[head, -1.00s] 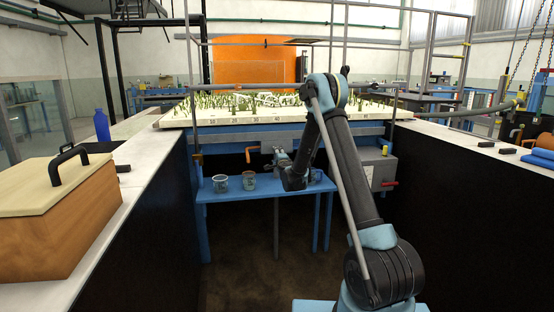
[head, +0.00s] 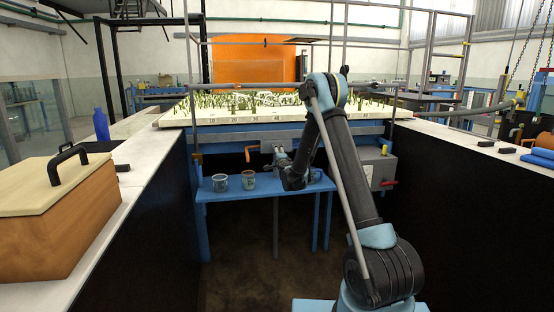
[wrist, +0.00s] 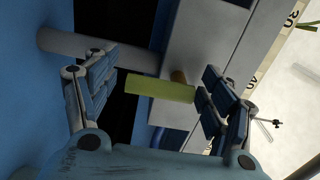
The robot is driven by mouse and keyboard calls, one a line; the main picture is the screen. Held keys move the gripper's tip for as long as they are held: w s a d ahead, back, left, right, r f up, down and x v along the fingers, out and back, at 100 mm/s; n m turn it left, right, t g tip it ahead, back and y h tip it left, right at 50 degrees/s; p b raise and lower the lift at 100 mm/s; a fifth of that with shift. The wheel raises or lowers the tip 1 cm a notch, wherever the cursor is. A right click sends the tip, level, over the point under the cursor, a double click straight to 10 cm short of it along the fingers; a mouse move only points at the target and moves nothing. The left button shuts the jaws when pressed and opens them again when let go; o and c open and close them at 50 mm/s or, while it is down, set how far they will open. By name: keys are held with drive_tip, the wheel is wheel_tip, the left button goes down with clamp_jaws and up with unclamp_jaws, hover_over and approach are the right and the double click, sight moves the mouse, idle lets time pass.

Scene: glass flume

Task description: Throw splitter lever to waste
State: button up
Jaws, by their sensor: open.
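A yellow-green cylindrical grip (wrist: 160,88), which looks like the splitter lever's handle, lies across the wrist view in front of a light grey box (wrist: 195,50). A short brownish stub (wrist: 179,77) shows behind it. My gripper (wrist: 158,82) is open, with one finger to the left of the grip and the other close to its right end. The fingers are not closed on it.
An orange handle (head: 251,152) is left of my gripper. A blue bench (head: 225,195) with several cups stands below. A grey box with a red handle (head: 388,183) is to the right. The flume bed (head: 200,123) with plants is above. Counters flank both sides.

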drive_tip(key=v, duration=1.2)
drive_tip(key=s+d+r+n+g+y, duration=0.1)
drive_tip(key=s+r+n+g+y, duration=0.15)
drive_tip(key=s+r+n, duration=0.6)
drive_tip(key=s+d+r+n+g+y, duration=0.1)
drive_tip(key=s+d+r+n+g, duration=0.25)
drive_tip(key=s, duration=0.55)
drive_tip(key=s+d+f+n+g+h, duration=0.1)
drive_tip(key=s+d+f, duration=0.4)
drive_tip(key=s, duration=0.8)
drive_tip(key=s+d+f+n+g+h, duration=0.1)
drive_tip(key=s+d+f+g+h, duration=0.3)
drive_tip(key=s+d, duration=0.6)
drive_tip(key=s+d+f+n+g+h, duration=0.1)
drive_tip(key=s+d+f+g+h, duration=0.2)
drive_tip(key=s, duration=1.3)
drive_tip(key=d+f+g, duration=0.1)
drive_tip(key=d+f, duration=0.2)
drive_tip(key=d, duration=0.2)
drive_tip(key=shift+s+f, duration=0.25)
drive_tip(key=shift+s, duration=0.1)
